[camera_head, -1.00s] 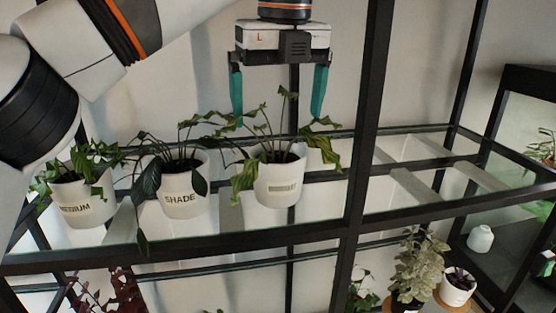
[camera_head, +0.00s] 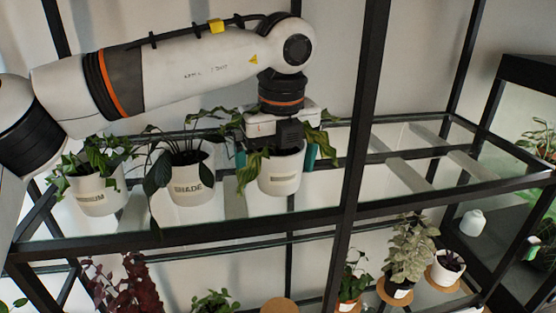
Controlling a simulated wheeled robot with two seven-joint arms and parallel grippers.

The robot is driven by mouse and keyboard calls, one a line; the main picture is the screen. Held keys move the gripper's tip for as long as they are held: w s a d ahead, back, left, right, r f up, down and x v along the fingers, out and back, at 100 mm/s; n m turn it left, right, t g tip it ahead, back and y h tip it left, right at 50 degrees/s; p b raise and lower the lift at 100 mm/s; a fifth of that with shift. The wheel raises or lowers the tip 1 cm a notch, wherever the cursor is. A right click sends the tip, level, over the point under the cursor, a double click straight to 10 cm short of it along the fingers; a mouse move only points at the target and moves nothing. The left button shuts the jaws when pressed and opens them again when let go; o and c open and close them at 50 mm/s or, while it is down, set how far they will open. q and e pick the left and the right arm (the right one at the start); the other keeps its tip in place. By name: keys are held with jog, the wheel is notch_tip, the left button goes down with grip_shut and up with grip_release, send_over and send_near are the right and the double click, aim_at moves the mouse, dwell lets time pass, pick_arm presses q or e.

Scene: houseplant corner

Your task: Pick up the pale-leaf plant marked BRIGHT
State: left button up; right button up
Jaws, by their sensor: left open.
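A white pot (camera_head: 281,184) with drooping green leaves edged in lighter yellow-green (camera_head: 250,172) stands upright at the right of a row on the upper glass shelf. Its label is too blurred to read. My left gripper (camera_head: 276,158) is open above it, pointing down, with one teal finger on each side of the pot's upper part. I cannot tell whether the fingers touch the pot. The gripper body hides the middle of the plant. My right gripper is not in view.
A pot marked SHADE (camera_head: 193,187) stands close on the left, and another labelled pot (camera_head: 97,194) beyond it. A black upright (camera_head: 357,150) rises to the right. Below are a grey-green plant (camera_head: 410,250), a red-leaved plant (camera_head: 125,290) and a bare cork mat (camera_head: 280,305).

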pick_arm(q)
jog(key=shift+w+f, duration=0.1)
jog(key=shift+d, duration=0.1)
jog(key=c, duration=1.3)
